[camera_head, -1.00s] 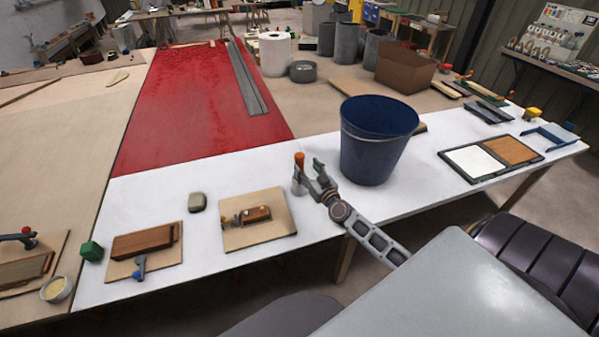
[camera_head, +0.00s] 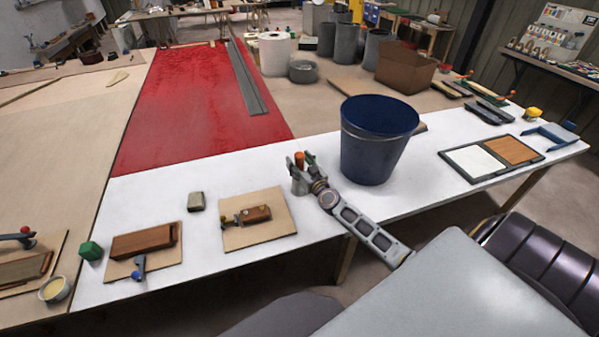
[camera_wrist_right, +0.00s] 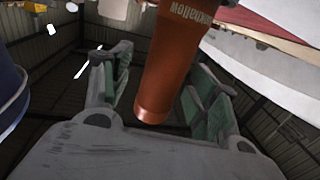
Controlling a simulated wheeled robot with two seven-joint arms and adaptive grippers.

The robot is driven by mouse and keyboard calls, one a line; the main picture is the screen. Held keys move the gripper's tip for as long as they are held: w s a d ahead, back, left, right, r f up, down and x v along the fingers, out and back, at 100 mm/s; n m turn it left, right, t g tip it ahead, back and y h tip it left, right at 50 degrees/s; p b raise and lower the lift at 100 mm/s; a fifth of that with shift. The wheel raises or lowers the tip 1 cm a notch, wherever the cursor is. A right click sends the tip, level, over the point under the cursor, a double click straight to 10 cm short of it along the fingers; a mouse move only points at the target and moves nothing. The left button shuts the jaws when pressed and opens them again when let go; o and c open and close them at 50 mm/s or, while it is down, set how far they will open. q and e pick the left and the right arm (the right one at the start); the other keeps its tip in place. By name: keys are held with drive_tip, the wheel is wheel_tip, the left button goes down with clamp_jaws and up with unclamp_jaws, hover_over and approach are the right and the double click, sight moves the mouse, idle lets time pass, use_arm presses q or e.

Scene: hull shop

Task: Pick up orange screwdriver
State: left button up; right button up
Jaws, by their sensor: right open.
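My left gripper is not in view.
A dark blue bucket (camera_head: 373,150) stands close to the right of my right gripper. A board with a wooden block plane (camera_head: 256,214) lies to the left on the white table (camera_head: 210,250). A two-panel tray (camera_head: 470,178) lies farther right.

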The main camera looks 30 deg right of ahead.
idle(0.4)
drive_tip(key=c, duration=1.1)
drive_tip(key=shift+r, duration=0.25)
drive_tip(key=shift+r+p, duration=4.6)
drive_tip(key=shift+r, duration=0.25)
